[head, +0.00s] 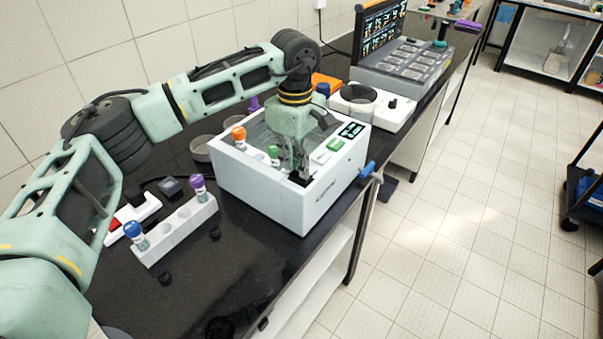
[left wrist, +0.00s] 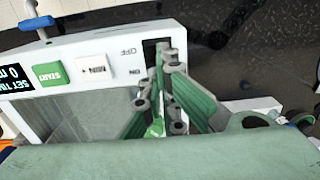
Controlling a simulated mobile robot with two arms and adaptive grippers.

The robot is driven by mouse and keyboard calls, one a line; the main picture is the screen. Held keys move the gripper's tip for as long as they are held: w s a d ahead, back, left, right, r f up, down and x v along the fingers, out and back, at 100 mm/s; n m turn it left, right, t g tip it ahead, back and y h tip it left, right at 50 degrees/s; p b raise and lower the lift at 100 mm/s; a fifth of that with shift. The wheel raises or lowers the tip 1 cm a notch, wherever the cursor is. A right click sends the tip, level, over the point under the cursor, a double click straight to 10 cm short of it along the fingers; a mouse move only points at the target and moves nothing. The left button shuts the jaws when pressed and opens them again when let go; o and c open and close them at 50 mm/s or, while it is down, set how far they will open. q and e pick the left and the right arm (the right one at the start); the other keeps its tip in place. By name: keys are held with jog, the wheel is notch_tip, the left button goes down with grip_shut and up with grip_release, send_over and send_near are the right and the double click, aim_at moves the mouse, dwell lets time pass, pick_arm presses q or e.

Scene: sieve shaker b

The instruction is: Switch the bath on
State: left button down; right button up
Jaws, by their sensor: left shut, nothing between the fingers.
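The bath (head: 262,194) is a white box with a clear water basin on the bench. Its top panel carries a dark rocker switch (left wrist: 152,45) between OFF and ON labels, a white MIN button (left wrist: 94,68), a green START button (left wrist: 48,76) and a lit display (left wrist: 14,79). My left gripper (head: 298,174) points down at the panel's near corner, shut and empty. In the left wrist view its fingertips (left wrist: 162,62) are at the switch and partly cover it. I cannot tell whether they touch it or which way it is rocked. My right gripper is not in view.
Tubes with orange (head: 238,133) and green caps (head: 273,150) stand at the bath. A white rack (head: 178,232) with capped tubes is to its left. A blue-handled valve (head: 367,170) sticks out on the right. A white device (head: 372,108) stands behind.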

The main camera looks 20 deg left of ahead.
aim_at(296, 173)
pick_arm(q)
jog(key=shift+r+p, duration=1.55)
jog(key=shift+r, duration=1.6)
jog(key=shift+f, duration=0.1)
